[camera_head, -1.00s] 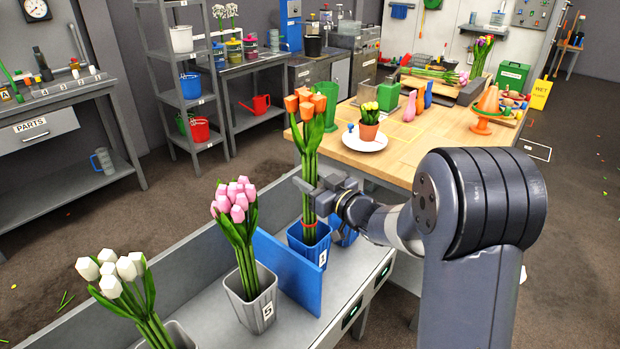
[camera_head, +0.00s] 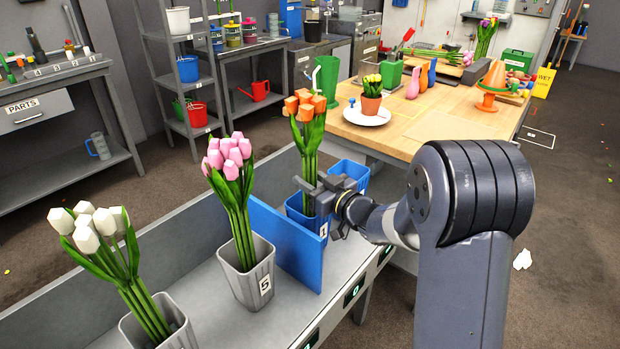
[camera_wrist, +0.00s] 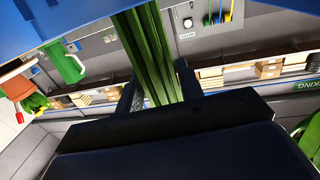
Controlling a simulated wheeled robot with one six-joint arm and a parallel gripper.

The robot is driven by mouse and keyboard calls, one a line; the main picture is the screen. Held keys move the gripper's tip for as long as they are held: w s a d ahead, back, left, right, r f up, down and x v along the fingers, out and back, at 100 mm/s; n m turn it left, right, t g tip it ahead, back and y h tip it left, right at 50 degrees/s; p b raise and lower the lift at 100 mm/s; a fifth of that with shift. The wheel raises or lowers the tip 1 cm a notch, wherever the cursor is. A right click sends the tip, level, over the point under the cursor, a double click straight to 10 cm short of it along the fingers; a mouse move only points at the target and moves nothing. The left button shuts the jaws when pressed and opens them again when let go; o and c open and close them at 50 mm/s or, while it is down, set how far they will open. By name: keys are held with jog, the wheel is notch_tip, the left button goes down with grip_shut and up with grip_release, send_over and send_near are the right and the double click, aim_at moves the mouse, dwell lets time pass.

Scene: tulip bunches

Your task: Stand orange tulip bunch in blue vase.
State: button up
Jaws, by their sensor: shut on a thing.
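The orange tulip bunch (camera_head: 304,107) is upright, with its lower stems inside a blue container marked 1 (camera_head: 298,203). My gripper (camera_head: 318,190) is shut around its green stems just above the container rim. In the wrist view, the stems (camera_wrist: 148,50) run between the two dark fingers (camera_wrist: 155,92). The stem ends are hidden inside the container. A small blue vase (camera_head: 432,73) stands on the wooden table, beside a pink one (camera_head: 413,83).
A blue divider panel (camera_head: 285,247) separates the container from pink tulips (camera_head: 229,165) in a grey bucket; white tulips (camera_head: 95,227) stand nearer. An empty-looking blue container (camera_head: 350,172) is just behind my gripper. The wooden table (camera_head: 430,125) holds a potted plant and orange cone.

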jog(key=shift+f, duration=0.45)
jog(key=shift+f+b, duration=0.4)
jog(key=shift+b, duration=0.2)
jog(key=o, duration=1.9)
jog(key=v, duration=1.1)
jog(key=shift+p, duration=0.35)
jog(key=shift+a, duration=0.1)
